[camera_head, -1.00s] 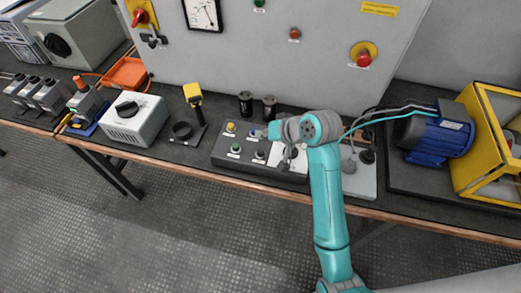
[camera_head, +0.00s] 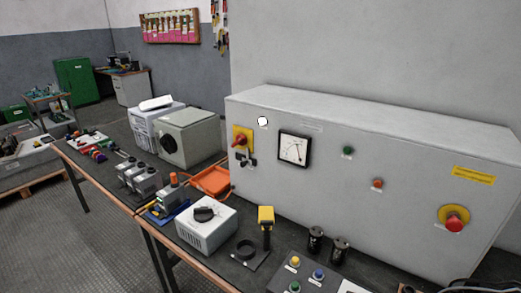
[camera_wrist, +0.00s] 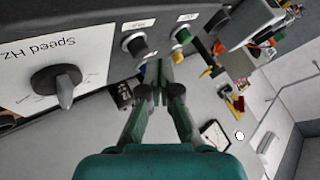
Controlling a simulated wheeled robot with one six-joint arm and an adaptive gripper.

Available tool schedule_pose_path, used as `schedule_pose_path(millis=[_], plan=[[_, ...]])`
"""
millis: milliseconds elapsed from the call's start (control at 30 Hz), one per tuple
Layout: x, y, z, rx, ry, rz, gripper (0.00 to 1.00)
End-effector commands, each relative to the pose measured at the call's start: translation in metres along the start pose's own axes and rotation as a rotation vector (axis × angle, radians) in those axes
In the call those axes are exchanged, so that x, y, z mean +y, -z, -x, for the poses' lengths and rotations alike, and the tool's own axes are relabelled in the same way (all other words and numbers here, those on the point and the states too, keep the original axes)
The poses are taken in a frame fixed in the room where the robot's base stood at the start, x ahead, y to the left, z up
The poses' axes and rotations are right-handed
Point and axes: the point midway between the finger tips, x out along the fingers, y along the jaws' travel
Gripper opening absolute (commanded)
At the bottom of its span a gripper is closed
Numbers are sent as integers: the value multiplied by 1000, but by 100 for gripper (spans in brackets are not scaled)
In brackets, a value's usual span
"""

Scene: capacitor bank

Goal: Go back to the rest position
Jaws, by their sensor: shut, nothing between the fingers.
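My gripper (camera_wrist: 160,88) shows in the wrist view with its two fingers together and nothing between them. I cannot tell how far the fingertips are from the box. No part of my arm or gripper shows in the head view.
In the head view a grey cabinet (camera_head: 330,215) stands on the bench, with a gauge (camera_head: 294,149) and an emergency stop (camera_head: 453,218). The button box (camera_head: 318,273) is at the bottom edge. A yellow-topped device (camera_head: 266,216), white dial box (camera_head: 207,228) and orange tray (camera_head: 211,180) crowd the bench.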

Motion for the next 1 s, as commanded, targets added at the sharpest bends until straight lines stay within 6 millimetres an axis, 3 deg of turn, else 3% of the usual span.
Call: schedule_pose_path(millis=[33,100,467,767,1000], plan=[[6,-19,-1,13,-9,-3,0],[14,-37,0,44,-21,-1,0],[43,-121,27,182,-87,43,0],[58,-186,80,296,-146,128,0],[60,-225,138,380,-184,224,0]])
